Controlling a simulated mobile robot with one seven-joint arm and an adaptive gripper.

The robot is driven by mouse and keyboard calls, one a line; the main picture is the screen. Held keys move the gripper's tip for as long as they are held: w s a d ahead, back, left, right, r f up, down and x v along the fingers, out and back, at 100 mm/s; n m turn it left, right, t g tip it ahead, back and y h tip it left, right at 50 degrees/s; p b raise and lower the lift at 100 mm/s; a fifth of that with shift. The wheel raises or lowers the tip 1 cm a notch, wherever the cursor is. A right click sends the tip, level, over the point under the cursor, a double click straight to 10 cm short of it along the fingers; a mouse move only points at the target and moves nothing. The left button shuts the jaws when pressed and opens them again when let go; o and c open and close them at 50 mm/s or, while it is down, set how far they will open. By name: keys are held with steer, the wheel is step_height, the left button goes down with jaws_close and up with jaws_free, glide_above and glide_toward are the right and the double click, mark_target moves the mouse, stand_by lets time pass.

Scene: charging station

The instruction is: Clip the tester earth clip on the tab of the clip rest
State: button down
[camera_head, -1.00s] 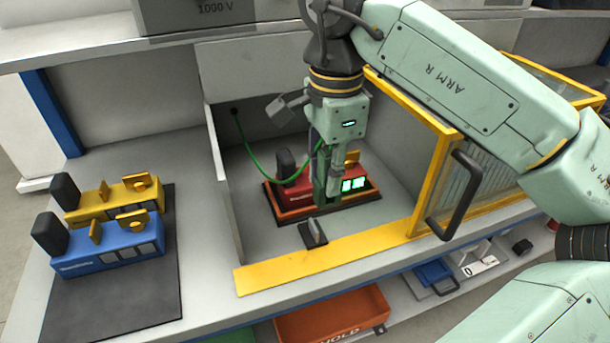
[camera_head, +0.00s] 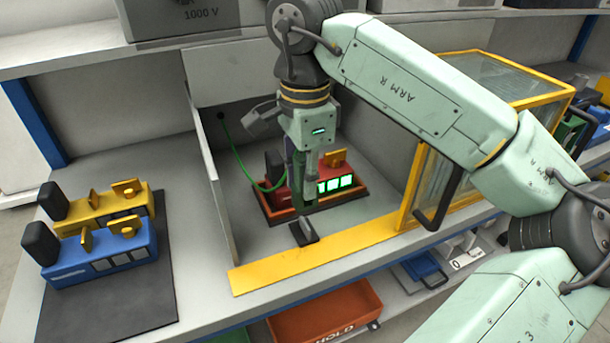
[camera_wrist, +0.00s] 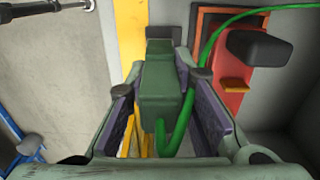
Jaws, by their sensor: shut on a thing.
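My gripper (camera_head: 306,192) is shut on the green earth clip (camera_wrist: 162,95), which sits between its two pads in the wrist view. A green cable (camera_head: 240,165) runs from the clip to the back wall of the bay. The dark clip rest (camera_head: 306,238) stands on the bay floor just behind the yellow strip. The clip's lower end is right at the rest and overlaps its upright tab in the head view. I cannot tell whether the jaws are around the tab. The red tester (camera_head: 280,199), with lit green windows, sits in an orange-red tray behind the clip.
A grey partition (camera_head: 212,190) bounds the bay on the left. A yellow-framed glass door or guard (camera_head: 413,185) stands at the right. The yellow strip (camera_head: 320,256) marks the front edge. Yellow (camera_head: 110,203) and blue (camera_head: 100,255) testers rest on a dark mat at left.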

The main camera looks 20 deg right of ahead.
mark_target(305, 223)
steer(key=shift+f+b, duration=2.7)
steer(key=shift+f, duration=0.8)
steer(key=c, duration=1.3)
jaws_free()
steer(key=shift+r, duration=0.15)
